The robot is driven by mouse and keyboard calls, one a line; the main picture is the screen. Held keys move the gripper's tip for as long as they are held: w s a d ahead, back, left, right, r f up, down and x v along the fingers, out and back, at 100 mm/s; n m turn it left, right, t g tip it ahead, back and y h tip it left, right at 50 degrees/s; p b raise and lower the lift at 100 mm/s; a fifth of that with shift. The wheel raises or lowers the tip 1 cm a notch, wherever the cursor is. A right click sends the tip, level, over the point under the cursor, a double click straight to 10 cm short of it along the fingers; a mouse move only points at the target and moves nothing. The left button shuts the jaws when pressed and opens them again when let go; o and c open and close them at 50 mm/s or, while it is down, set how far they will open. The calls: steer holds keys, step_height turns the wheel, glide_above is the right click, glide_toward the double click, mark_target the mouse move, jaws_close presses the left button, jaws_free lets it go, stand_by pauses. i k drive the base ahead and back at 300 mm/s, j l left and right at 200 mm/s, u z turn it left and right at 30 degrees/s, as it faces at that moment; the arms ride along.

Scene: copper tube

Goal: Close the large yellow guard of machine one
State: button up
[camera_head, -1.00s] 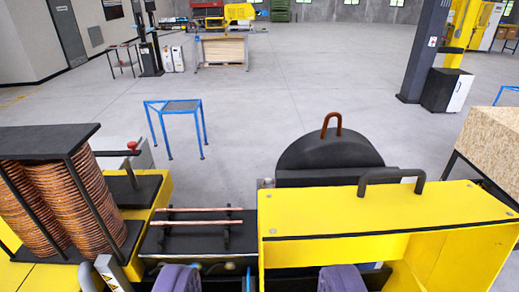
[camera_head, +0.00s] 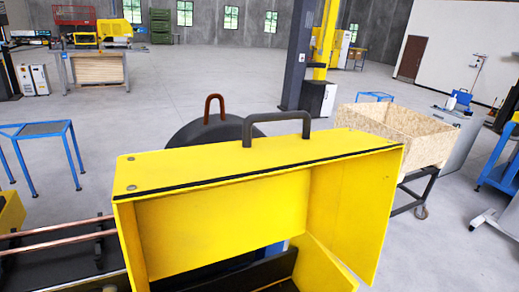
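The large yellow guard (camera_head: 225,165) fills the middle of the view. It is a box-like hood with a flat top, a black edge strip and a black bar handle (camera_head: 278,116) on top. Its hollow inside faces me, with a side panel (camera_head: 345,210) on the right, so it appears raised open. The machine's lower part is mostly cut off by the bottom edge. My gripper is not in view, and nothing visible touches the guard or its handle.
A dark rounded part with a copper-coloured loop (camera_head: 214,108) stands behind the guard. Copper tubes (camera_head: 60,239) lie at lower left. A wooden box (camera_head: 405,132) on a wheeled stand is at right, a blue-framed table (camera_head: 40,130) at left. Open floor lies behind.

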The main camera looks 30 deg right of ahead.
mark_target(177, 211)
steer(key=i+l, duration=0.65)
steer(key=l, duration=0.2)
steer(key=j+u, duration=0.05)
